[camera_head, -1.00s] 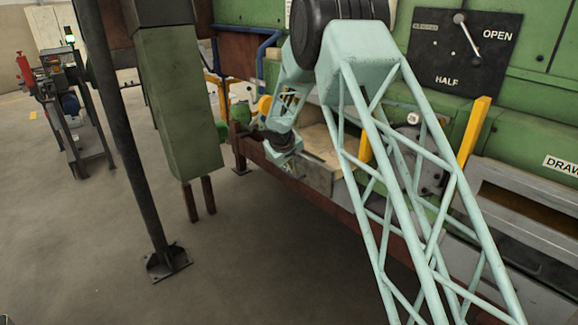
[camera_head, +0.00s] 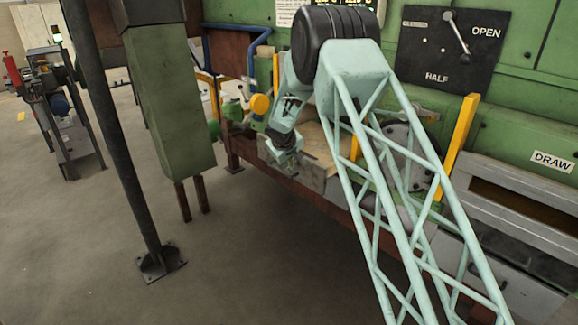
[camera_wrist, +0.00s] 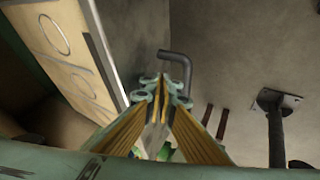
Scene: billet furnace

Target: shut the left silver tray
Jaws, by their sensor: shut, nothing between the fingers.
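The left silver tray (camera_head: 316,177) sticks out from the green furnace front in the head view, with a pale beige inside. My arm covers part of it. In the wrist view its pale inner floor (camera_wrist: 50,45) and silver edge (camera_wrist: 101,45) fill the upper left. My gripper (camera_wrist: 161,88) is shut and empty, its fingertips just beyond the tray's edge. A grey bent bar (camera_wrist: 186,63) shows close beside the fingertips; I cannot tell whether they touch it.
A silver drawer front (camera_head: 520,215) under the DRAW label is at the right. A yellow upright bar (camera_head: 455,150) stands between. A green column (camera_head: 170,100) and a black post (camera_head: 110,130) stand at left. The floor before the furnace is clear.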

